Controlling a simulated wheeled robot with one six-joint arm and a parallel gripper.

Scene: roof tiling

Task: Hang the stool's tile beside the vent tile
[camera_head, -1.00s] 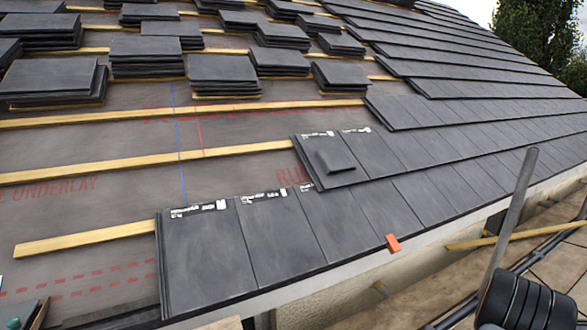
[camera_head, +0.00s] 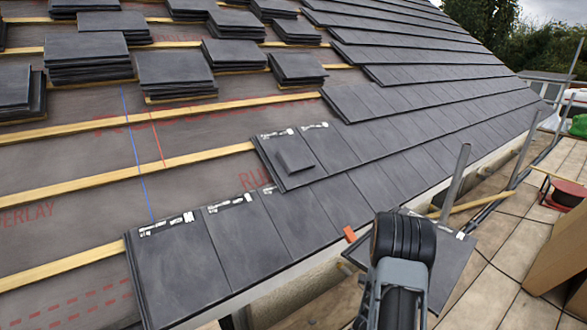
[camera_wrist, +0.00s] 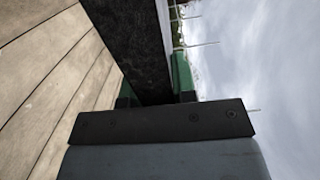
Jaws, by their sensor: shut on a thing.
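The vent tile (camera_head: 317,160), a dark tile with a raised square hood, lies at the left end of the second course. Bare batten and underlay adjoin its left side. A dark flat tile (camera_head: 452,268) is in my gripper (camera_wrist: 155,98), over the walkway beyond the eaves, right of the roof. In the wrist view the held tile (camera_wrist: 130,45) is a dark slab seen edge-on, running up from the jaws. In the head view my arm covers the gripper and part of the tile. I cannot make out the stool.
The bottom course (camera_head: 175,260) reaches further left than the vent tile. Wooden battens (camera_head: 130,175) cross the underlay; blue and red lines mark it. Stacks of tiles (camera_head: 175,75) sit higher up. An orange piece (camera_head: 350,234) is at the eaves. Scaffold poles (camera_head: 455,185) and a cardboard box (camera_head: 550,250) stand right.

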